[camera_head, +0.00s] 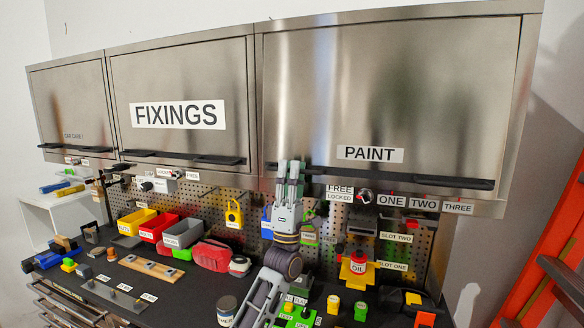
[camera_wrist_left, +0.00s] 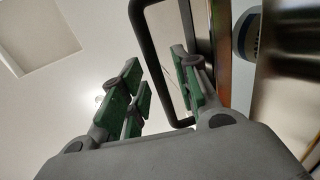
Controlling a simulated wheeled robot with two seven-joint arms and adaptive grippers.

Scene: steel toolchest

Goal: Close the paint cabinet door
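The paint cabinet door (camera_head: 390,95) is the wide steel panel labelled PAINT at the right of the upper cabinets. My left gripper (camera_head: 289,170) points up at the left end of this handle. In the left wrist view its green-padded fingers (camera_wrist_left: 160,88) stand apart, with part of the black handle loop (camera_wrist_left: 176,60) between them. They do not visibly grip it. My right gripper is out of view.
The FIXINGS door (camera_head: 185,85) is beside it on the left. A lock knob (camera_head: 365,196) and label strip sit below the paint cabinet. An orange ladder (camera_head: 550,260) stands at the right.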

